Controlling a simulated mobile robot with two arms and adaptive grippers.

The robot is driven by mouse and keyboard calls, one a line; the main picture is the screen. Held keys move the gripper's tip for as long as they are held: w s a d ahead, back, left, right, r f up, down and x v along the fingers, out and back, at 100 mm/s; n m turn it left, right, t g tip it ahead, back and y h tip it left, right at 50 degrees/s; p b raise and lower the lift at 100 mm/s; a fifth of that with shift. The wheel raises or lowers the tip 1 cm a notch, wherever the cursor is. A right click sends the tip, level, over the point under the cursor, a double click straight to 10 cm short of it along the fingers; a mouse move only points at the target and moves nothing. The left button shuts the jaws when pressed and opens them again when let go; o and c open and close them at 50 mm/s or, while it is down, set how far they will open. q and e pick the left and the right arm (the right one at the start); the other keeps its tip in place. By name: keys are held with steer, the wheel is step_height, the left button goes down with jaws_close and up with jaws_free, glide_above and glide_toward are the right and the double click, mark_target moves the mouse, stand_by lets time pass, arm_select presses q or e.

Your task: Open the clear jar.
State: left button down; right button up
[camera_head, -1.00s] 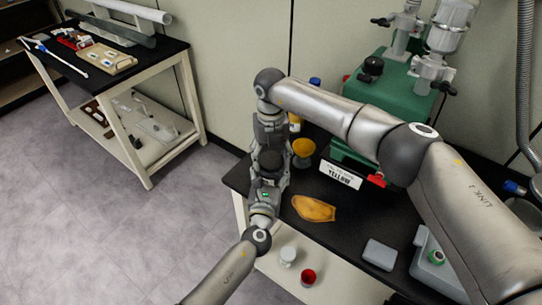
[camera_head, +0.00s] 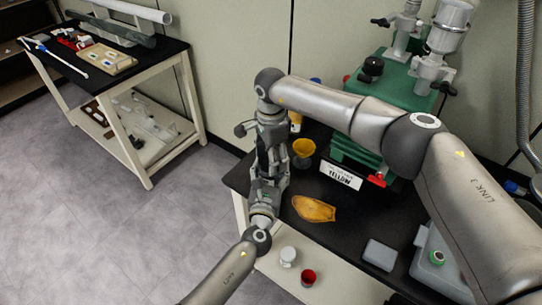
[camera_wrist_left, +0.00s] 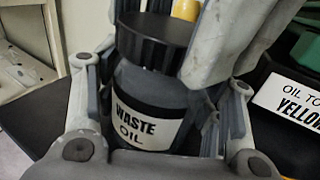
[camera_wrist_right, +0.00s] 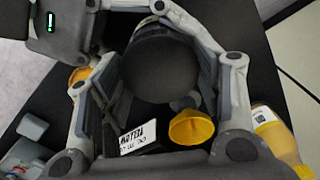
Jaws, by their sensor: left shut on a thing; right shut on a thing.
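The jar (camera_wrist_left: 150,95), with a "WASTE OIL" label and a black lid (camera_wrist_left: 150,42), is upright in the left wrist view. My left gripper (camera_wrist_left: 152,112) is shut around the jar's body. My right gripper (camera_wrist_right: 160,85) is shut on the lid from above; the lid also fills the middle of the right wrist view (camera_wrist_right: 163,65). In the head view the right gripper (camera_head: 271,132) is directly above the left gripper (camera_head: 268,180), and the jar is mostly hidden. I cannot tell whether the lid is loose from the jar.
The green machine (camera_head: 395,90) stands behind. A white cup (camera_head: 288,255) and a red cup (camera_head: 308,277) are on the lower shelf.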

steer(key=n, duration=0.3)
steer(key=shift+n, duration=0.4)
steer(key=n, duration=1.4)
steer(key=shift+n, duration=0.3)
steer(key=o, duration=1.1)
steer(key=shift+r, duration=0.15)
